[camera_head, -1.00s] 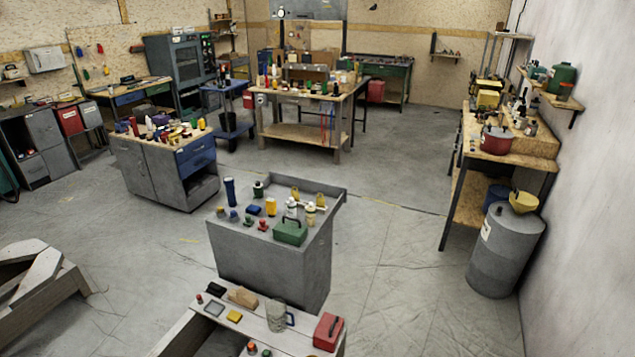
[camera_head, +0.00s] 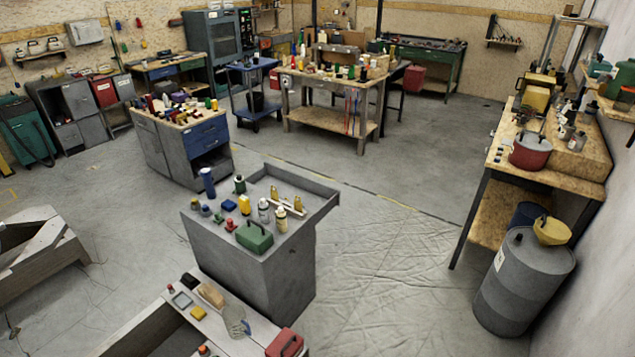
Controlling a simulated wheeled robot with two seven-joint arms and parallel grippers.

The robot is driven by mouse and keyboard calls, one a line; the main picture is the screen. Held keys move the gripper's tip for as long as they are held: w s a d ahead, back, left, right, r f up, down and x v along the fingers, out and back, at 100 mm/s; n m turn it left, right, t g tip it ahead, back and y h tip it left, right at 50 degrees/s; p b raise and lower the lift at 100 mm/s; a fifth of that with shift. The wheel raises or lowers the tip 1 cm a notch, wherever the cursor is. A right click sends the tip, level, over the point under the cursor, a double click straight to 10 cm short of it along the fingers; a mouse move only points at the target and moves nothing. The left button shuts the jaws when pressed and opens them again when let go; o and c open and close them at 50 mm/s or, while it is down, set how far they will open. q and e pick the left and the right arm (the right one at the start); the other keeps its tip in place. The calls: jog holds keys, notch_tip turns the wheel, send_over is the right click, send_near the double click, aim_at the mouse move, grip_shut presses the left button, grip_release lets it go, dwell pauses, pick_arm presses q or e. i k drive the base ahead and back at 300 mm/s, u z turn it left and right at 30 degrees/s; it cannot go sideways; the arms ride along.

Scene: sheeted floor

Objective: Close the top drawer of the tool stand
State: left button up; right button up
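A grey tool stand (camera_head: 230,250) stands in the middle foreground, with bottles, small tools and a green box (camera_head: 254,237) on its top. A shallow grey tray-like drawer (camera_head: 322,206) juts out from its top at the far right side and looks pulled out. Yellow and pale items lie at the near side of it. Part of the drawer's inside is hidden by the items in front. Neither of my grippers is in view.
A wooden bench with a red box (camera_head: 285,343) is close in front of the stand. A grey barrel (camera_head: 520,285) and workbench (camera_head: 545,165) line the right. A cabinet with blue drawers (camera_head: 205,135) stands behind left. The floor right of the stand is clear.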

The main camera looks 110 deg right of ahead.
aim_at(319, 197)
jog(key=z, duration=4.45)
jog(key=i, duration=4.65)
jog(key=u, duration=0.45)
jog(key=i, duration=0.55)
jog(key=u, duration=2.6)
